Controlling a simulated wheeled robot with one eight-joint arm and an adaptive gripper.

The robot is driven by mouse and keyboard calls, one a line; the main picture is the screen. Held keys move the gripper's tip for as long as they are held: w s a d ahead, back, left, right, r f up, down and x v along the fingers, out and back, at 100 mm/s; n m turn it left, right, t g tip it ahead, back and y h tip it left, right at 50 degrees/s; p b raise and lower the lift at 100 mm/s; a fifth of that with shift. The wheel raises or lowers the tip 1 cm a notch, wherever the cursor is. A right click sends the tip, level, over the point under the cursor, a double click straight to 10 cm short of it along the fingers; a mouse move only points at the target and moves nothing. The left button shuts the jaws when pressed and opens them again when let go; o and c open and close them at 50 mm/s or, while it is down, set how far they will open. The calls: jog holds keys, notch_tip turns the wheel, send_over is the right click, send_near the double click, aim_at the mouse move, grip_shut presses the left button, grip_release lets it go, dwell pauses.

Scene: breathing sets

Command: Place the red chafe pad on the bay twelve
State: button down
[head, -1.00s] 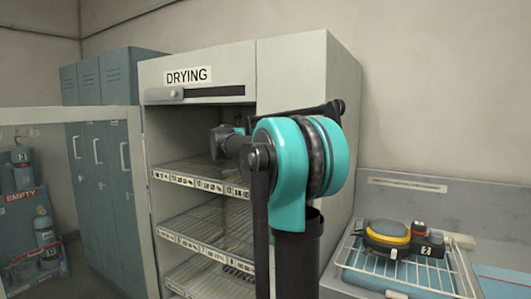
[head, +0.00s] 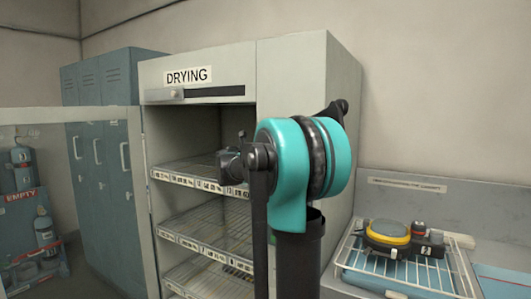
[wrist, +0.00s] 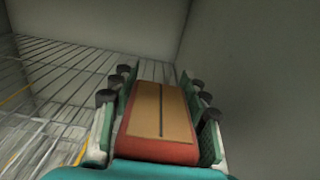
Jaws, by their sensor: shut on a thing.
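My gripper (wrist: 160,88) is shut on the red chafe pad (wrist: 158,150), a red block with a tan upper face and a dark line along it. The pad sits between both fingers in the wrist view. In the head view my gripper (head: 230,160) is inside the drying cabinet, just above the upper wire shelf (head: 185,168); the pad is not visible there. Small number labels run along the shelf's front edge (head: 186,180), too small to read, so I cannot tell which bay is twelve. My arm hides the shelf's right part.
The cabinet's right side wall (wrist: 245,80) is close to my gripper in the wrist view. Bare wire shelf (wrist: 60,80) lies to the left. More shelves (head: 205,225) are below. A rack with a yellow-and-black device (head: 388,232) stands at right; an open glass door (head: 60,200) is at left.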

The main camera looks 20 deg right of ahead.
jog(key=c, duration=0.8)
grip_release()
jog(key=shift+f, duration=0.1)
jog(key=shift+a, duration=0.1)
jog(key=v, duration=1.2)
